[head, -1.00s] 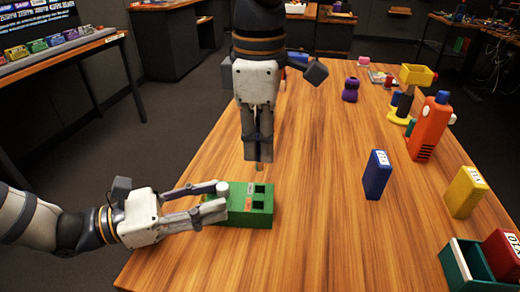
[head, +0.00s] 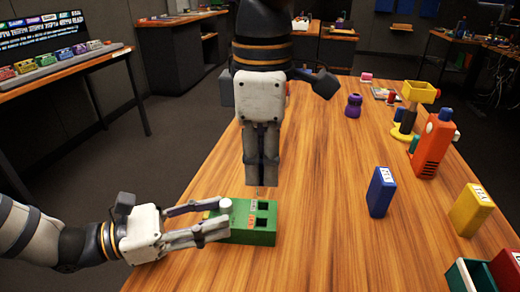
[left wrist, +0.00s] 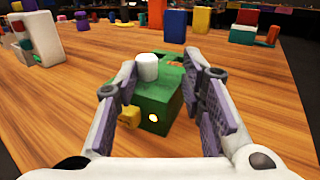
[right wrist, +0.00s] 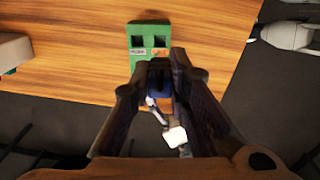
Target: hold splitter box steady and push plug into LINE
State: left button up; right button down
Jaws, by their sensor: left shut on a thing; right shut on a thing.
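The green splitter box (head: 238,236) lies on the table, with two dark sockets and small labels on top; I cannot read the labels. My left gripper (head: 226,220) is shut on its left part; the left wrist view (left wrist: 165,112) shows the box between both fingers. A white cylinder (left wrist: 147,67) stands on the box, and a yellow piece (left wrist: 129,117) and a lit spot are on its near end. My right gripper (head: 261,188) points down just above the sockets, shut on the plug (right wrist: 158,73), mostly hidden between the fingers. The plug's tip appears apart from the box.
The table between the splitter box and the blue block is clear.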

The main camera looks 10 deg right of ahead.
aim_at(262, 194)
pick_arm(q)
jog(key=shift+f, duration=0.1)
pick_arm(e)
jog(key=shift+f, duration=2.95)
jog(key=shift+w+f, duration=0.1)
jog(key=shift+f, duration=1.55)
jog(key=c, duration=1.5)
grip_release()
jog(key=shift+o, duration=0.2)
pick_arm(q)
grip_shut()
pick_arm(e)
jog(key=r, duration=1.2)
jog(key=shift+s, duration=0.2)
notch_tip(262, 194, up, 11)
